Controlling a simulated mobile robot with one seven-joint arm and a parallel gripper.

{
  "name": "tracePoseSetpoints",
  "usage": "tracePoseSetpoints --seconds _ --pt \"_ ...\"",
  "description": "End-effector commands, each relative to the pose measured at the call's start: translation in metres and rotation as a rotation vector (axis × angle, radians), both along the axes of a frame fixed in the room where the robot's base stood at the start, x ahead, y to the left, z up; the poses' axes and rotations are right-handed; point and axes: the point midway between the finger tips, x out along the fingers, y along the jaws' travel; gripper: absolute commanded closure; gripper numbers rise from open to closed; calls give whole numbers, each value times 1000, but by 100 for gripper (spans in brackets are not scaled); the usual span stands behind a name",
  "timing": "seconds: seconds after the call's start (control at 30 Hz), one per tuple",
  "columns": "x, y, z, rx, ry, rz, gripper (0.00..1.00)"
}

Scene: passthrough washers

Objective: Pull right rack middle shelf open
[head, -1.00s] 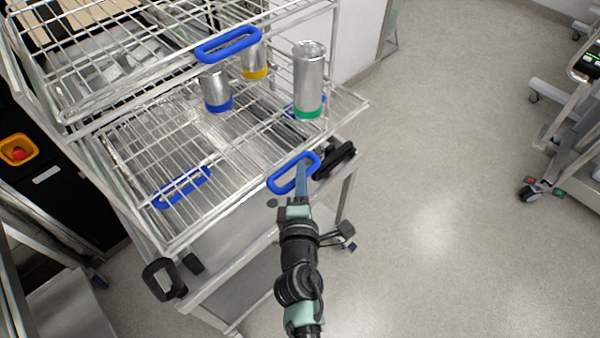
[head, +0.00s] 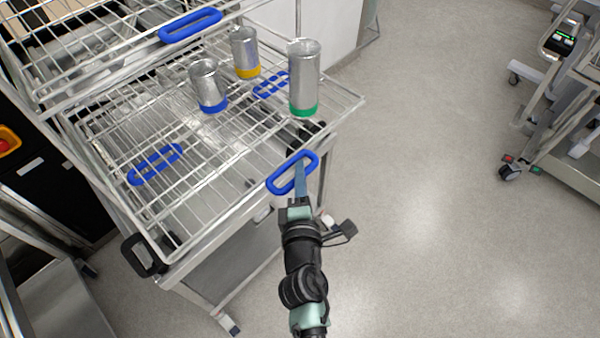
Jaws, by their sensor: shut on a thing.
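The rack's middle wire shelf (head: 190,200) is slid out from under the upper shelf, toward my gripper. Its blue loop handle (head: 270,186) is at the front edge. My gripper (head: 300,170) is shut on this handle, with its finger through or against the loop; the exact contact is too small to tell. Three silver canisters stand on the shelf: one with a blue base band (head: 208,88), one with a yellow band (head: 245,54) and one with a green band (head: 303,80) near the right edge.
The upper shelf (head: 60,90) with its own blue handle (head: 190,26) is above at the back left. A black rack handle (head: 140,256) is at lower left. Open floor (head: 430,200) lies to the right. A wheeled stand (head: 545,110) is at far right.

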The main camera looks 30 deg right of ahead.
Motion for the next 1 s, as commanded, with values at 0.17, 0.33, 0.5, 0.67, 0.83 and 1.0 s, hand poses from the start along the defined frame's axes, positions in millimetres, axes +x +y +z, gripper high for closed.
tracePoseSetpoints --seconds 0.17,0.33,0.5,0.67,0.83,1.0 --pt "-1 -1 -2 0 4 -3 100" --pt "-1 -1 -1 0 3 -3 62" --pt "0 0 -1 0 2 -1 50" --pt "0 0 0 -1 1 -1 50" --pt "-8 4 0 0 1 0 50" --pt "-30 15 1 0 2 1 50"
